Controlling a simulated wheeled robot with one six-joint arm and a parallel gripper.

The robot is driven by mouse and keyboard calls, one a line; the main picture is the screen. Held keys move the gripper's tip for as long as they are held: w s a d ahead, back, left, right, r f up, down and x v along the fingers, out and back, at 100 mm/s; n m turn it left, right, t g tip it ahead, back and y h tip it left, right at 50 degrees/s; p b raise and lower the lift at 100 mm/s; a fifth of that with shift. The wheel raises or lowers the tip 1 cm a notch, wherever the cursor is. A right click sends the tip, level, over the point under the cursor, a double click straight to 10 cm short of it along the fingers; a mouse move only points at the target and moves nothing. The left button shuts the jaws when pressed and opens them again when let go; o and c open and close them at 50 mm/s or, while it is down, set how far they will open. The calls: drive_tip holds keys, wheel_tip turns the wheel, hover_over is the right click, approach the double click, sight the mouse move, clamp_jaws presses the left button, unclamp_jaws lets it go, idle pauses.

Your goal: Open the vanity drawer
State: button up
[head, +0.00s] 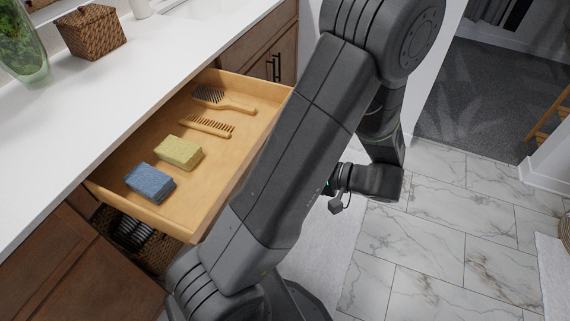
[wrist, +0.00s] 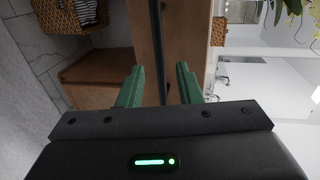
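The vanity drawer (head: 215,160) is pulled well out from under the white counter in the head view. Its light wooden box lies open to view, but my arm hides most of its front. In the wrist view the brown drawer front (wrist: 185,40) carries a long black bar handle (wrist: 158,45). My gripper (wrist: 160,68) has its green fingers apart, one on each side of the handle, with visible gaps between. In the head view my gripper's fingers cannot be made out.
The drawer holds a blue bar (head: 150,183), a yellow bar (head: 178,152), a comb (head: 207,126) and a brush (head: 224,100). A woven basket (head: 92,32) and a plant vase (head: 22,45) stand on the counter (head: 50,130). Marble floor (head: 440,250) is clear at right.

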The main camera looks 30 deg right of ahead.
drive_tip(key=v, duration=1.1)
drive_tip(key=shift+w+a, duration=0.1)
drive_tip(key=x, duration=1.4)
drive_tip(key=shift+w+a, duration=0.1)
